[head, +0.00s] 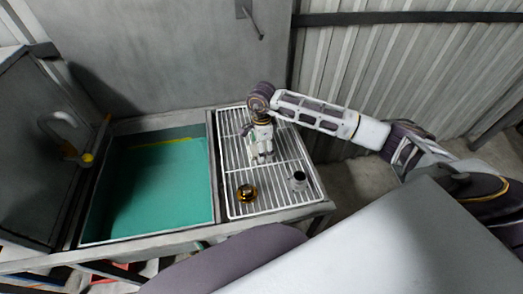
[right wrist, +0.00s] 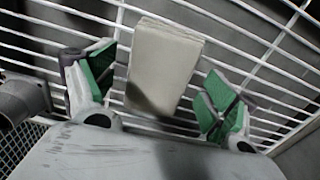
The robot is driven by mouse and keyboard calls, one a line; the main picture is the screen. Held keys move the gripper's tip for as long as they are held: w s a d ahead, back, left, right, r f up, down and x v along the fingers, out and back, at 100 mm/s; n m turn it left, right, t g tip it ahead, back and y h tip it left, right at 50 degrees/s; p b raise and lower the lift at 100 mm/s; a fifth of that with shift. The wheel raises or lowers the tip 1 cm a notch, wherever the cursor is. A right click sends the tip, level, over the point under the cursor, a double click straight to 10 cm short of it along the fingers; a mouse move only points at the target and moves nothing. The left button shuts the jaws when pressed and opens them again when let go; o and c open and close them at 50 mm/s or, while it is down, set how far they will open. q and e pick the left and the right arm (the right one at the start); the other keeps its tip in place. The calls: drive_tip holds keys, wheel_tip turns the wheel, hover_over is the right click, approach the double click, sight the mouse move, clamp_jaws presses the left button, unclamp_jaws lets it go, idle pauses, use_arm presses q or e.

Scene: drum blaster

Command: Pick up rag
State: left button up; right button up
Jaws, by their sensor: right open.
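A pale beige, flat folded piece, which looks like the rag (right wrist: 163,62), lies on the white wire rack (right wrist: 60,20) in the right wrist view. My right gripper (right wrist: 158,92) is open, its green-padded fingers on either side of the rag with gaps between. In the head view my right gripper (head: 262,152) points down over the rack (head: 285,150), and I cannot make out the rag apart from it there. My left gripper is not in view.
Left of the rack is an open basin with a teal bottom (head: 150,190) and a raised lid (head: 45,150). A corrugated wall (head: 380,60) stands behind.

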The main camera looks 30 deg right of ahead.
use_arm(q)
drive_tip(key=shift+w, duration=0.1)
use_arm(e)
drive_tip(key=c, duration=1)
drive_tip(key=shift+r, duration=0.15)
wheel_tip(320, 180, up, 9)
drive_tip(key=shift+f+b, duration=0.15)
drive_tip(key=shift+b, duration=0.35)
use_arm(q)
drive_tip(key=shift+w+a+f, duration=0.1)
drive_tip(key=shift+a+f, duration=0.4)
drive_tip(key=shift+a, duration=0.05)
use_arm(e)
drive_tip(key=shift+r, duration=0.55)
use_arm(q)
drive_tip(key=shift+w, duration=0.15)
use_arm(e)
drive_tip(key=shift+o, duration=1)
drive_tip(key=shift+c, duration=1)
